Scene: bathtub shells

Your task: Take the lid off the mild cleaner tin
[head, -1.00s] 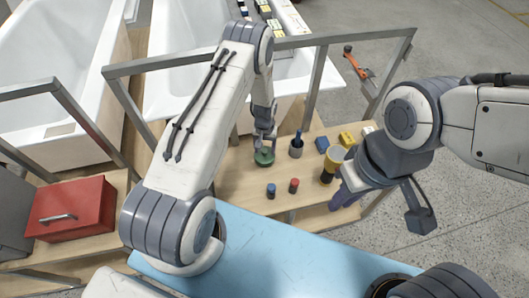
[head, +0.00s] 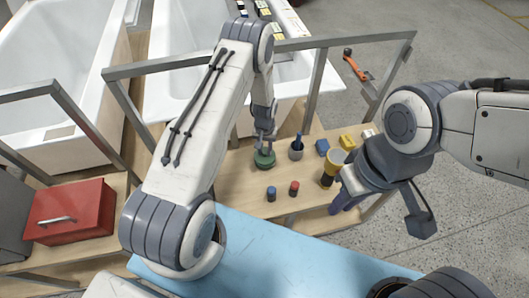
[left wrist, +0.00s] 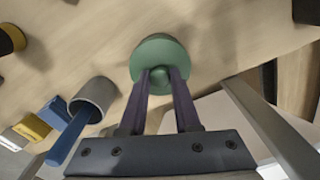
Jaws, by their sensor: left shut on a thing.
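A round green tin (head: 264,160) with a green lid is on the wooden bench. In the left wrist view its round green top and small centre knob (left wrist: 160,76) show. My left gripper (head: 265,139) is above it, pointing down, shut on the knob with one purple finger on each side. The top hides most of the tin's body, and I cannot tell whether the lid is seated on it or raised. My right gripper (head: 341,195) hangs at the bench's right, close to a yellow and black container (head: 331,168); its finger gap is not clear.
A grey cup with a blue-handled tool (head: 296,150) stands right of the tin, with blue (head: 322,146) and yellow (head: 347,142) blocks beyond. Blue (head: 271,193) and red (head: 294,188) small cylinders stand in front. A metal rail (head: 345,39) runs behind. A red box (head: 72,212) is left.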

